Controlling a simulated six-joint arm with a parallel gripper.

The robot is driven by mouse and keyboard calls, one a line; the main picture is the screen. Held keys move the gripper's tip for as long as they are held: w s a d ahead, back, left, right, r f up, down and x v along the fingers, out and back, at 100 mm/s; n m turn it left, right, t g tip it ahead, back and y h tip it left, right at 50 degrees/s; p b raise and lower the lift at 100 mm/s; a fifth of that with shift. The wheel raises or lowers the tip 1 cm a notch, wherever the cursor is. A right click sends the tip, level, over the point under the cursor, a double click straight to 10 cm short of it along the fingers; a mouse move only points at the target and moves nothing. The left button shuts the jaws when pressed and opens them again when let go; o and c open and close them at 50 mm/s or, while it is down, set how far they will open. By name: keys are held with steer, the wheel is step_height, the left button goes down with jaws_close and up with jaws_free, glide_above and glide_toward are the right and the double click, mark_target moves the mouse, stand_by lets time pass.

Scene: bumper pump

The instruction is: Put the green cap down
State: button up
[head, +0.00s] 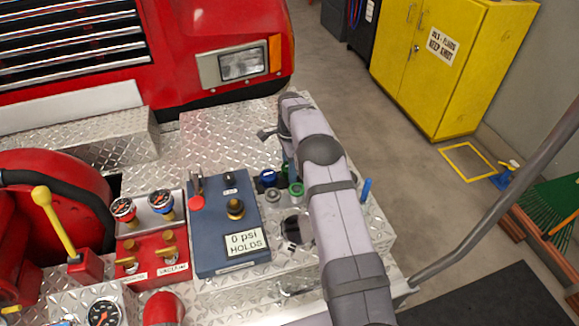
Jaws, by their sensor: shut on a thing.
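My gripper (291,171) points down at the bumper deck, mostly hidden behind my own arm. Only a dark sliver of it shows at the arm's left edge. It is shut on the green cap (296,189), which shows as a small green round part just below that sliver. The arm covers part of this spot, so I cannot tell whether the cap touches the deck or a fitting. A blue cap (268,177) and a grey round fitting (273,195) are close by on the left.
A blue-grey control box (222,258) reading "0 psi HOLDS" stands left of the caps. Red valve blocks and gauges (123,208) are farther left. A dark round fitting (296,229) is in front, and a blue post (365,190) stands right of my arm. Bare tread plate (215,130) lies behind.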

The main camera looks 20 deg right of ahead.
steer(key=shift+f, duration=0.1)
steer(key=shift+f+b, duration=0.35)
steer(key=shift+b, duration=0.05)
steer(key=shift+s+f, duration=0.15)
